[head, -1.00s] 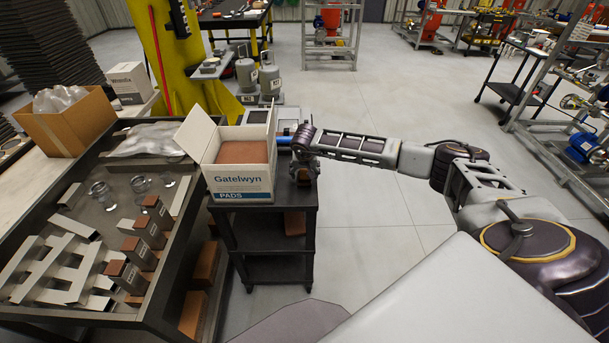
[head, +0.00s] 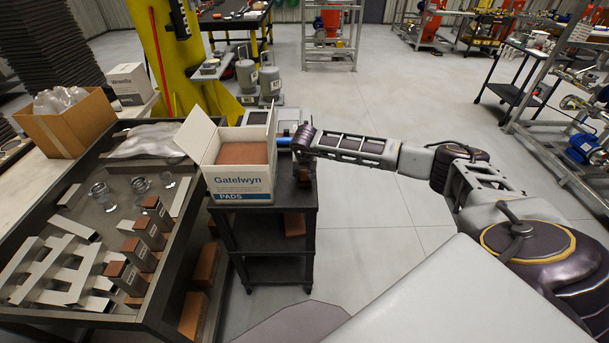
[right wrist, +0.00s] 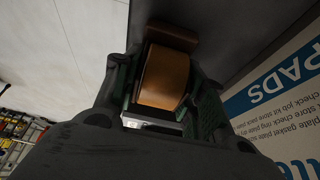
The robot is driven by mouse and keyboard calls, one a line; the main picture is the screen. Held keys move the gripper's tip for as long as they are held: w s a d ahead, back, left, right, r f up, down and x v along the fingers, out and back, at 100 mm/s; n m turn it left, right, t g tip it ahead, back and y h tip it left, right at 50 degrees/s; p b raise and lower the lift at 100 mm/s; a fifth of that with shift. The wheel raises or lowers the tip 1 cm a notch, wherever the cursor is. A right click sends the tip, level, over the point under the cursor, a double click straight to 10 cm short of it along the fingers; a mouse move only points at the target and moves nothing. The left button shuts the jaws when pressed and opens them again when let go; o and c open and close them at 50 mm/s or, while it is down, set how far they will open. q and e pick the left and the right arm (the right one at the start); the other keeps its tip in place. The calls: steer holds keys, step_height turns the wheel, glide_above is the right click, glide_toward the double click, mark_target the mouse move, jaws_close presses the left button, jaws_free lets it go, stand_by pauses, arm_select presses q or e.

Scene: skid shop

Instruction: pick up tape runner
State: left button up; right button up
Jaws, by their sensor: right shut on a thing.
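The tape runner (right wrist: 163,78) shows in the right wrist view as a wide brown-orange roll between my gripper's fingers. My right gripper (right wrist: 165,100) is shut on it, with a finger on each side. In the head view, my right gripper (head: 304,174) is at the right end of the small dark cart's top, just right of the white Gatelwyn pads box. The tape runner is hard to make out there, mostly hidden by the gripper. I cannot tell whether it still touches the cart top. My left gripper is out of view.
The open pads box (head: 240,183) stands close beside my right gripper on the dark cart (head: 265,232); its lettering also shows at the right of the wrist view (right wrist: 275,95). A workbench (head: 85,222) with metal parts stands at the left. Open floor (head: 375,240) lies to the right.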

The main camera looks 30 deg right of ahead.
steer(key=shift+r, duration=0.1)
steer(key=shift+r+b, duration=0.8)
steer(key=shift+r, duration=4.15)
steer(key=o, duration=0.4)
steer(key=shift+c, duration=0.7)
steer(key=shift+s+a+f, duration=0.1)
